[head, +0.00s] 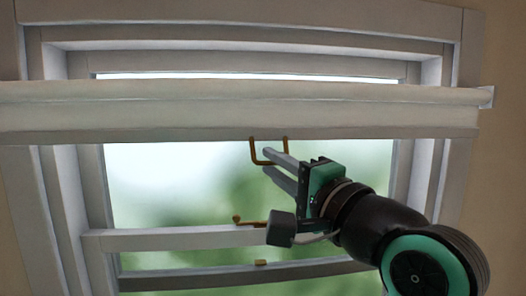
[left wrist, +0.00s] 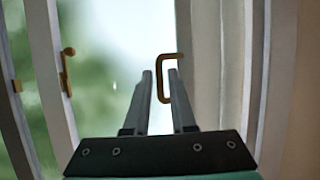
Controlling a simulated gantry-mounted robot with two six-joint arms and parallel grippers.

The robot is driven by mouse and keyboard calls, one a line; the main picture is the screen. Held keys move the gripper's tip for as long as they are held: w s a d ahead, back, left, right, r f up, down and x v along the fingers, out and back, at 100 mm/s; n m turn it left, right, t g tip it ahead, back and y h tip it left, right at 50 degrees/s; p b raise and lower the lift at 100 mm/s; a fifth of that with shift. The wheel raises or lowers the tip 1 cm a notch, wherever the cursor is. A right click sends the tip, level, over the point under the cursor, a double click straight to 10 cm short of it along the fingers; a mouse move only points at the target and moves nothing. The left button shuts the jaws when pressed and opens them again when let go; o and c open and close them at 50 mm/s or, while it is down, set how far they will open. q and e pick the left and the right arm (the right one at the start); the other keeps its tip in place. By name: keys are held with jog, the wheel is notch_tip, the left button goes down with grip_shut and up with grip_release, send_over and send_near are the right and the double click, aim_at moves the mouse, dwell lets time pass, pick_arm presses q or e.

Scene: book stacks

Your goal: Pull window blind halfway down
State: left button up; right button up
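A white window blind (head: 230,116) is rolled up across the top of the window, with a grey bottom bar. A bronze U-shaped handle (head: 253,150) hangs from that bar. My left gripper (head: 266,160) is at the handle, its two fingers apart. In the left wrist view, the handle (left wrist: 160,80) shows between the fingertips of my left gripper (left wrist: 160,72), and the right finger overlaps part of it. I cannot tell whether either finger touches it. The blind also shows at the right in the left wrist view (left wrist: 207,60). My right gripper is not in view.
A white window frame (head: 50,190) surrounds the glass. A lower sash rail (head: 160,239) carries a bronze latch (head: 250,223), close to my left arm in the head view. A small brass piece (head: 260,263) sits below. The glass under the blind is clear.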

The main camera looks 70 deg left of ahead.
aim_at(270, 162)
pick_arm(q)
jog(key=x, duration=0.4)
jog(key=shift+p, duration=0.35)
grip_shut()
dwell(1.0)
